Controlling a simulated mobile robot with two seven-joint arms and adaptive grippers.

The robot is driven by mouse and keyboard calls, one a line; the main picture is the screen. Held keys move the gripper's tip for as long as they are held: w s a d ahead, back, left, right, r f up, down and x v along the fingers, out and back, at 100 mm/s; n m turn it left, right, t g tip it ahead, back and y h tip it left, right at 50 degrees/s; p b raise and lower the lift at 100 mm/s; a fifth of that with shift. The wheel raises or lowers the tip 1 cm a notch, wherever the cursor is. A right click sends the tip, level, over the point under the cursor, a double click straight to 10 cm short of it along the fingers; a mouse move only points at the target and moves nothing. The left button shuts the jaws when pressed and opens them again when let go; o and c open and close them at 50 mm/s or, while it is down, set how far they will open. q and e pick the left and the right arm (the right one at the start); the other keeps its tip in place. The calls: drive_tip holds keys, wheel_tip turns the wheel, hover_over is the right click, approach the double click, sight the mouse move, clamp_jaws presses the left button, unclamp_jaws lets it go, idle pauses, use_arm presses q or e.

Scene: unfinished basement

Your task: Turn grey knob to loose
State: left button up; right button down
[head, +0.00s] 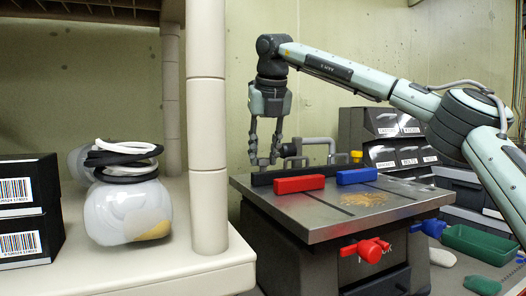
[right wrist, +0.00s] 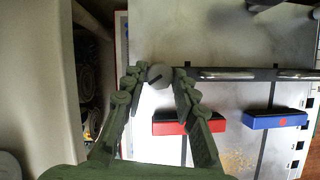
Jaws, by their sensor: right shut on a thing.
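The grey knob (right wrist: 158,72) is round with a dark mark across its face. In the right wrist view it sits between my right gripper's (right wrist: 160,80) fingertips at the edge of a dark bar on the machine. My right gripper (head: 263,161) points down at the back left of the grey metal machine top (head: 320,215) in the head view, shut on the knob. The knob is hard to make out there, among the fingers. I cannot read any loose or tight marking. My left gripper is not in view.
A red block (head: 299,184) and a blue block (head: 357,176) lie along the dark bar, right of the gripper. A beige shelf (head: 155,268) with a post stands close on the left. A red handle (head: 369,250) sticks out in front.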

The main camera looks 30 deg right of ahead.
drive_tip(key=n+p, duration=0.1)
drive_tip(key=n, duration=0.1)
drive_tip(key=n+y+p, duration=0.2)
drive_tip(key=n+p, duration=0.1)
drive_tip(key=shift+d+r+n, duration=0.15)
drive_tip(key=shift+d+n, duration=0.1)
drive_tip(key=shift+n, duration=0.05)
drive_tip(key=n+y+p, duration=0.1)
drive_tip(key=n, duration=0.1)
drive_tip(key=shift+n, duration=0.3)
drive_tip(key=shift+d+n+g+y, duration=0.1)
drive_tip(key=shift+n+g+y, duration=0.25)
drive_tip(key=shift+n, duration=0.25)
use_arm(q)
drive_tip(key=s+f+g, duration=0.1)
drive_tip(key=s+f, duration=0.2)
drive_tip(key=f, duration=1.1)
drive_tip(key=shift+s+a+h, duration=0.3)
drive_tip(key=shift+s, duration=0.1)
use_arm(e)
drive_tip(key=shift+w+f+n, duration=0.1)
drive_tip(key=shift+f+n, duration=0.1)
drive_tip(key=shift+n, duration=0.7)
drive_tip(key=shift+g+y, duration=0.25)
drive_tip(key=c, duration=1.2)
unclamp_jaws()
drive_tip(key=shift+r, duration=0.15)
